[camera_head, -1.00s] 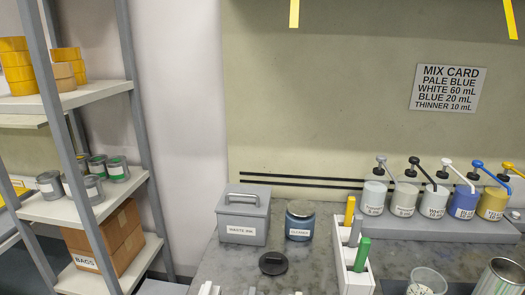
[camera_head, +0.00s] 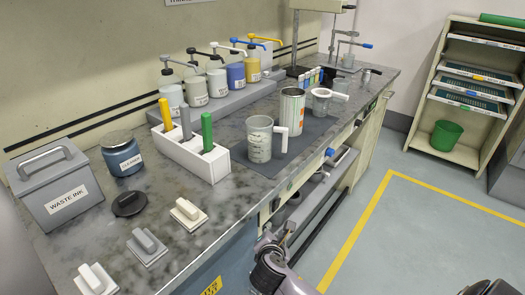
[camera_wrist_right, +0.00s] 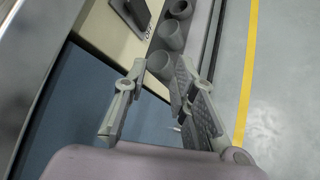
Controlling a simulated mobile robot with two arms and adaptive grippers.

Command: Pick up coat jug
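Two clear jugs with white handles stand upright on the dark mat on the counter. The nearer jug (camera_head: 259,141) is in the middle of the head view, and the farther jug (camera_head: 320,102) is behind a metal can. I cannot read a label telling which is the coat jug. My right gripper (camera_head: 277,236) is low in front of the counter edge, below and apart from both jugs. In the right wrist view my right gripper (camera_wrist_right: 158,92) has its fingers spread with nothing held between them. Neither jug shows there.
A metal can (camera_head: 291,108) stands between the jugs. A white holder (camera_head: 190,150) with coloured handles is left of the nearer jug. Pump bottles (camera_head: 236,76) line the back. Grey cups (camera_wrist_right: 171,36) sit near the right gripper. The floor (camera_head: 425,225) at right is clear.

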